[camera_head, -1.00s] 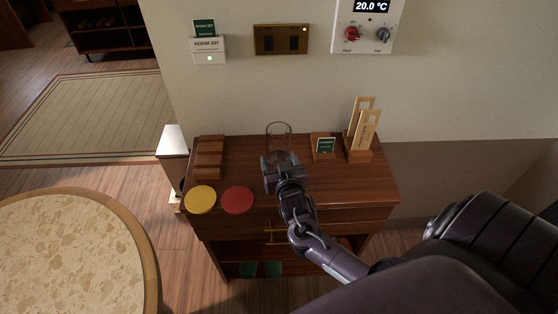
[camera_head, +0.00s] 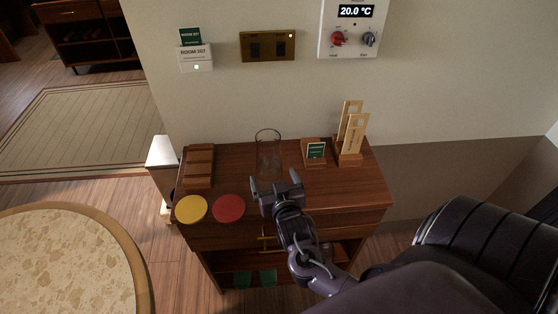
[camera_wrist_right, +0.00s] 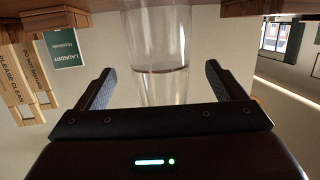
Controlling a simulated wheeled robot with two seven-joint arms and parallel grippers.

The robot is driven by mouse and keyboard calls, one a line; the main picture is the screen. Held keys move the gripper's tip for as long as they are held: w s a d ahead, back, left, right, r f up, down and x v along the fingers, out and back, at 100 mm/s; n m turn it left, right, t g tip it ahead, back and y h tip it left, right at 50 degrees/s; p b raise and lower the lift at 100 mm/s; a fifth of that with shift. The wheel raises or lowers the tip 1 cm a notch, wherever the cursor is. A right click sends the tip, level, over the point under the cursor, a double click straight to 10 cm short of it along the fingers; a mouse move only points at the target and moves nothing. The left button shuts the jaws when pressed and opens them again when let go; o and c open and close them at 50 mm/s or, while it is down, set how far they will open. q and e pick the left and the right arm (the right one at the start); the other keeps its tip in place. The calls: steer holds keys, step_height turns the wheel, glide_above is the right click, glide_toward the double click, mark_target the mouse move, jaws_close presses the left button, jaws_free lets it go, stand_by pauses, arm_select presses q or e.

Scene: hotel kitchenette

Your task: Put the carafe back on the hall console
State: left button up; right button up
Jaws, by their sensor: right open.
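The clear glass carafe (camera_head: 268,153) stands upright on the wooden hall console (camera_head: 345,190), toward its back middle. My right gripper (camera_head: 275,180) is open and empty at the front side of the carafe. In the right wrist view, which is upside down, the carafe (camera_wrist_right: 158,45) shows between and beyond the two open fingers (camera_wrist_right: 160,70), with gaps on both sides. A liquid line shows inside it. My left gripper is not in view.
Yellow (camera_head: 191,209) and red (camera_head: 229,208) discs lie at the console's front left, near a slatted wooden block (camera_head: 199,166). A green card stand (camera_head: 315,151) and a wooden sign holder (camera_head: 349,145) stand right of the carafe. A round table (camera_head: 70,265) is at lower left.

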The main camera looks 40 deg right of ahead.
steer(key=v, duration=0.6)
steer(key=shift+s+b, duration=0.3)
steer(key=shift+b, duration=0.1)
steer(key=shift+a, duration=0.1)
steer(key=s+a+f+n+g+y, duration=0.1)
steer(key=s+a+n+g+y, duration=0.15)
steer(key=a+g+y, duration=0.45)
steer(key=s+a+r+n+g+h, duration=0.15)
steer(key=s+n+g, duration=0.25)
steer(key=s, duration=0.4)
step_height(320, 180, down, 30)
steer(key=s+g, duration=0.1)
steer(key=s, duration=0.1)
steer(key=s+d+f+g, duration=0.1)
steer(key=s+d+f, duration=0.2)
steer(key=s+f, duration=1.5)
steer(key=shift+s, duration=0.7)
